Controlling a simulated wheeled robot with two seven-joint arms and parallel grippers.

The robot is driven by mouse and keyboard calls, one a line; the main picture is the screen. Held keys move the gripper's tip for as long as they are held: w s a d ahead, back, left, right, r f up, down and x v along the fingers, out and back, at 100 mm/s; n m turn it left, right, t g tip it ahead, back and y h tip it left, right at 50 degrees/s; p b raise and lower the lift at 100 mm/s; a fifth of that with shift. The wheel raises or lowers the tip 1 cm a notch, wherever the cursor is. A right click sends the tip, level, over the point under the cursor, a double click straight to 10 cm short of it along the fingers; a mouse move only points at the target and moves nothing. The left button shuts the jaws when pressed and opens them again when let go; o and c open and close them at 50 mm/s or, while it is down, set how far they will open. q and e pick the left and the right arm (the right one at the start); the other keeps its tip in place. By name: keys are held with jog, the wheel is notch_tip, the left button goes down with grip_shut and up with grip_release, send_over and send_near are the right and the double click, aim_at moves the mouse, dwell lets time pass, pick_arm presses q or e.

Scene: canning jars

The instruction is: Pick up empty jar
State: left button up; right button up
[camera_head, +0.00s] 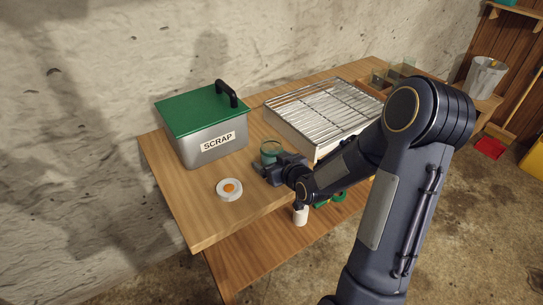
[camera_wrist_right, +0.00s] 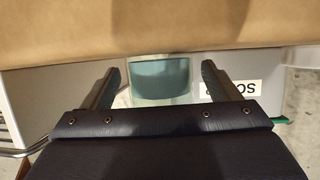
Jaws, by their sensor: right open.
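The empty jar (camera_head: 271,150) is a greenish clear glass jar standing on the wooden table, between the scrap box and the metal rack. In the right wrist view the jar (camera_wrist_right: 160,80) shows between the two fingers. My right gripper (camera_head: 263,168) is at the near side of the jar, and its body hides the jar's lower part in the head view. The right gripper (camera_wrist_right: 160,88) is open, with a finger on each side of the jar and a gap visible at each side. My left gripper is not in view.
The grey scrap box (camera_head: 217,147) with a green lid (camera_head: 197,110) stands behind left. A white round dish with an orange centre (camera_head: 229,189) lies near the front left. A wire rack (camera_head: 325,108) on a tray stands right. More glass jars (camera_head: 402,67) stand at the back right.

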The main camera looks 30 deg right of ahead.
jog(key=shift+w+f, duration=0.25)
jog(key=shift+w, duration=0.3)
jog(key=c, duration=1.2)
jog(key=shift+o, duration=0.2)
jog(key=shift+r, duration=0.1)
